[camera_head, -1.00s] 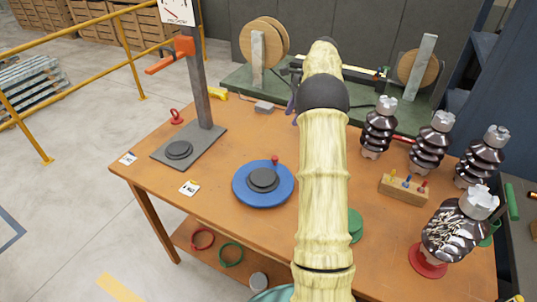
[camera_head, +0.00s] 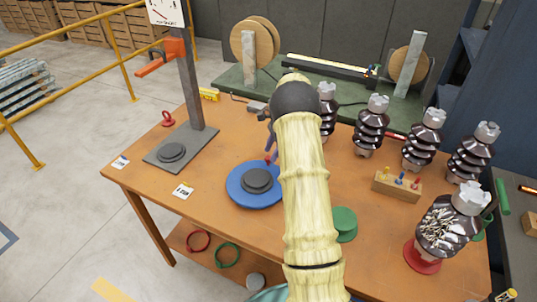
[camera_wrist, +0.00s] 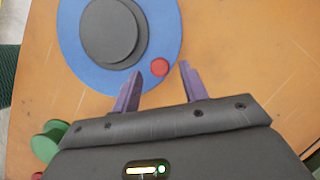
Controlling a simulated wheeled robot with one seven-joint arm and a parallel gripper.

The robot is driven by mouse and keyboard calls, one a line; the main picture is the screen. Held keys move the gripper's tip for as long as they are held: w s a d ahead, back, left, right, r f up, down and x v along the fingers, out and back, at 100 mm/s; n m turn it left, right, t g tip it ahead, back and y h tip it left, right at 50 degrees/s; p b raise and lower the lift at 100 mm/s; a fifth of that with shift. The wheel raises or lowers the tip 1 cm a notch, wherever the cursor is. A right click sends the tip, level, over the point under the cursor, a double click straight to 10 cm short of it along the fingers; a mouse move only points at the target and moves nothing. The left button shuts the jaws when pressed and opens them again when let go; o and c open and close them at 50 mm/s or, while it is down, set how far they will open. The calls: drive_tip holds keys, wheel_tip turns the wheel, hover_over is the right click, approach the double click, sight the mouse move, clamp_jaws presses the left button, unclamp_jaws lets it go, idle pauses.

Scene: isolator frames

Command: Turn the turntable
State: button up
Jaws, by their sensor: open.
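The turntable (camera_head: 238,193) is a blue disc with a dark grey round hub (camera_head: 257,180) on the wooden table. A red knob (camera_head: 267,159) stands near its rim; it also shows in the wrist view (camera_wrist: 160,67). My gripper (camera_head: 272,150) is mostly hidden behind my arm in the head view. In the wrist view my gripper (camera_wrist: 158,80) is open, with its two purple fingers on either side of the red knob. I cannot tell whether either finger touches it.
A grey stand with an orange lever (camera_head: 160,57) is on the left. Dark ribbed insulators (camera_head: 370,125) stand on the right. A wooden block with coloured pegs (camera_head: 397,186) and a green disc (camera_head: 345,222) are nearby. The table's front left is mostly clear.

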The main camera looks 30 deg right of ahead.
drive_tip(key=shift+x, duration=1)
clamp_jaws()
drive_tip(key=shift+a, duration=0.35)
drive_tip(key=shift+w+d, duration=0.1)
drive_tip(key=shift+d, duration=0.1)
